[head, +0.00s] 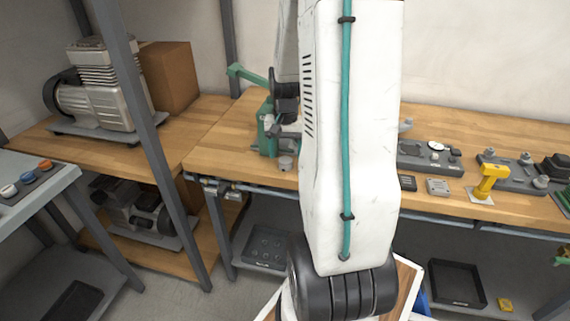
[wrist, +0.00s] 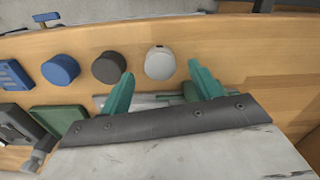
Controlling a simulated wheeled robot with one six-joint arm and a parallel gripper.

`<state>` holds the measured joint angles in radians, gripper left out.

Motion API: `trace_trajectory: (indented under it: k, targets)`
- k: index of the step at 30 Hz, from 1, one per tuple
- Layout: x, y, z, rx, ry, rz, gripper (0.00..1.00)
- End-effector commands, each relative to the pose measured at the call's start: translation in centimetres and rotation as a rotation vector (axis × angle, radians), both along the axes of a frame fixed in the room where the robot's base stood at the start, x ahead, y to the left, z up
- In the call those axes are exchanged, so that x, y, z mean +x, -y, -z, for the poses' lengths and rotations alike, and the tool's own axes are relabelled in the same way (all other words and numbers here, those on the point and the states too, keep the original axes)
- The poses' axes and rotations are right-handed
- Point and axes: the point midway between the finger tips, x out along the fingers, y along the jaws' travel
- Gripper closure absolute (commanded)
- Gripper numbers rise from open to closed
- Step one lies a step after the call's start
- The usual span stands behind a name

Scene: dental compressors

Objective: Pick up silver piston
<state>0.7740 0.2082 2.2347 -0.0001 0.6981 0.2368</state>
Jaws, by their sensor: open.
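A silver piston (wrist: 159,62), seen as a pale round disc with a small dark spot on its rim, is on the wooden surface in the wrist view. My gripper (wrist: 161,74) is open, its two green fingers spread apart. In that picture the piston shows between and just beyond the fingertips; I see no contact. How far the fingers are above it I cannot tell. In the head view my white arm hides the gripper, and I cannot make out this piston there.
A dark grey disc (wrist: 109,67) and a blue disc (wrist: 60,69) stand left of the piston. A green block (wrist: 58,120) lies at lower left. In the head view, the workbench (head: 460,125) holds a yellow part (head: 487,180); a compressor (head: 95,95) stands at left.

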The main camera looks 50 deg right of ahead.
Motion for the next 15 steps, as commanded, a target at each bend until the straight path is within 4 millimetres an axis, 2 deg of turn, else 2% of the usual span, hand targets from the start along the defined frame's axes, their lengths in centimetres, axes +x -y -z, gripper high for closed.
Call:
trace_trajectory:
  k: [3,6,14,15]
  targets:
    - [0.0,-0.1,2.0,0.003,-0.003,0.0,0.37]
    - [0.0,-0.1,2.9,0.002,-0.002,-0.001,0.37]
    - [0.0,0.0,3.1,-0.001,-0.001,-0.001,0.37]
    - [0.0,0.0,3.1,-0.001,-0.001,0.0,0.45]
